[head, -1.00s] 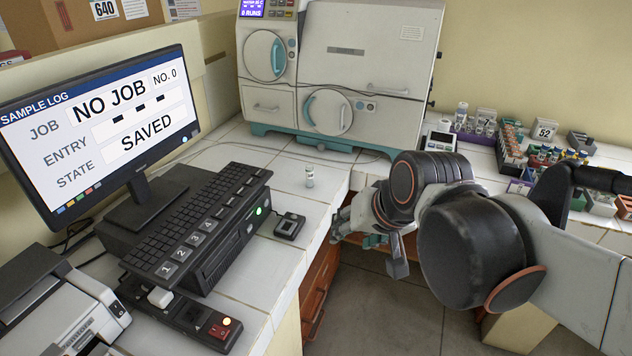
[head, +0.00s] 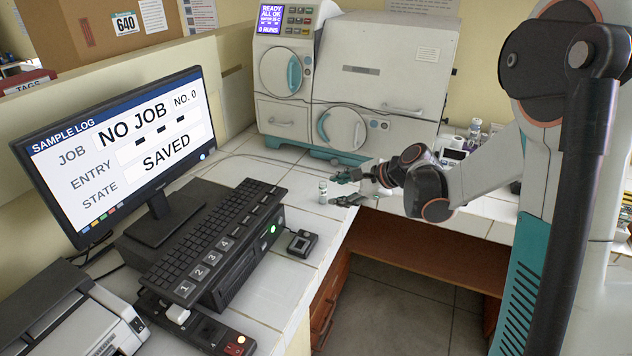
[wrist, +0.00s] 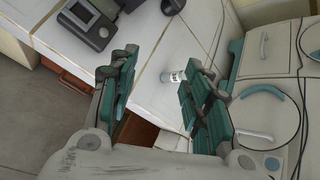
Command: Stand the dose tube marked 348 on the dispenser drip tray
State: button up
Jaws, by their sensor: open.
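A small clear tube with a white label (head: 323,192) stands upright on the tiled counter, near its inner corner. Its marking is too small to read, so I cannot tell whether it is 348. My gripper (head: 346,188) is open and empty, just right of the tube, its fingers pointing at it low over the counter. In the wrist view the tube (wrist: 172,77) shows beyond and between the spread fingers (wrist: 158,65), closer to the right one. No gap closes on it. I cannot make out a dispenser drip tray in either view.
A large white machine (head: 382,65) with round doors stands at the back. Left are a monitor (head: 120,140), a keyboard (head: 215,240) and a small black device (head: 302,243). Tubes and racks (head: 475,132) stand back right. Bare tiles surround the tube.

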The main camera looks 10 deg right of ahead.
aim_at(323, 193)
jog(key=w+d+f+m+t+y+p, duration=0.2)
jog(key=w+d+f+m+y, duration=0.1)
jog(key=w+d+f+m, duration=0.5)
jog(key=x, duration=0.3)
jog(key=b+x, duration=0.1)
jog(key=x, duration=0.2)
jog(key=s+x, duration=0.1)
jog(key=x, duration=0.2)
jog(key=shift+a+f, duration=0.25)
jog(key=shift+f, duration=0.1)
jog(key=shift+d+b+x, duration=0.2)
jog(key=shift+b+x, duration=0.9)
jog(key=shift+x, duration=1.6)
jog(key=shift+w, duration=0.15)
jog(key=c, duration=1)
jog(key=shift+o, duration=0.2)
